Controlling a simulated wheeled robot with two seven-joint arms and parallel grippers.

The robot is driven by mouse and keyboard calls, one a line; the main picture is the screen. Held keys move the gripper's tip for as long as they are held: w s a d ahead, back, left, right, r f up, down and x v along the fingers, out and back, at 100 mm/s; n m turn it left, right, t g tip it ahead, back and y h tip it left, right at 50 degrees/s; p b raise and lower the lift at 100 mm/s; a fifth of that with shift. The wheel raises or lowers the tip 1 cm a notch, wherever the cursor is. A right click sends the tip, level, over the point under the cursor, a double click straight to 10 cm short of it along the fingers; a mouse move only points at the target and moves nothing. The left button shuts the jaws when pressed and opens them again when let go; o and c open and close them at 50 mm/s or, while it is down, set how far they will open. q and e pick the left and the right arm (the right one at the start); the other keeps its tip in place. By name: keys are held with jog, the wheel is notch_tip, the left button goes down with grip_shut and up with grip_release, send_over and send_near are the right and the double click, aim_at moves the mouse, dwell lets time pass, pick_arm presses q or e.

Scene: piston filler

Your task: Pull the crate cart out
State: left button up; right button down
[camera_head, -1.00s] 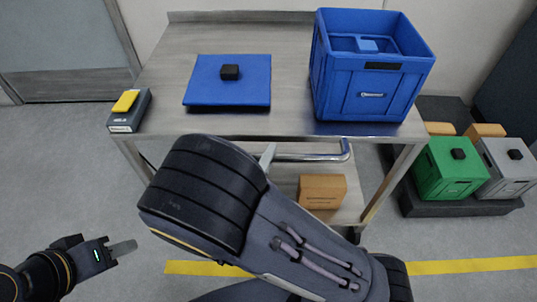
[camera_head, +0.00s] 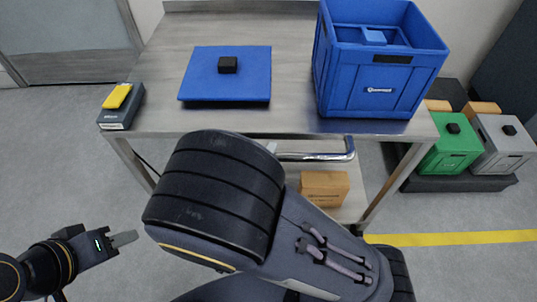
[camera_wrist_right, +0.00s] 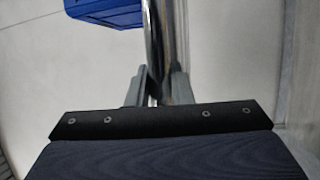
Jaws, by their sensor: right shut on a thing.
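The crate cart (camera_head: 300,72) is a steel table on legs with a lower shelf and a tubular handle (camera_head: 318,156) on its near side. A blue crate (camera_head: 376,102) stands on its right part. My right gripper (camera_wrist_right: 158,90) is shut on the handle bar, which runs up between its fingers in the right wrist view. In the head view my thick right forearm mostly hides this grip. My left gripper (camera_head: 124,239) is at the lower left, away from the cart, seen edge-on with no object visible at it.
On the cart top are a blue lid (camera_head: 205,82) with a black knob and a dark device (camera_head: 122,115) with a yellow top. A brown box (camera_head: 324,190) sits on the lower shelf. Green (camera_head: 449,157) and grey (camera_head: 502,152) crates stand on a dark base at right, close to the cart.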

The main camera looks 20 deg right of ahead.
jog(key=c, duration=1.3)
grip_release()
jog(key=v, duration=0.8)
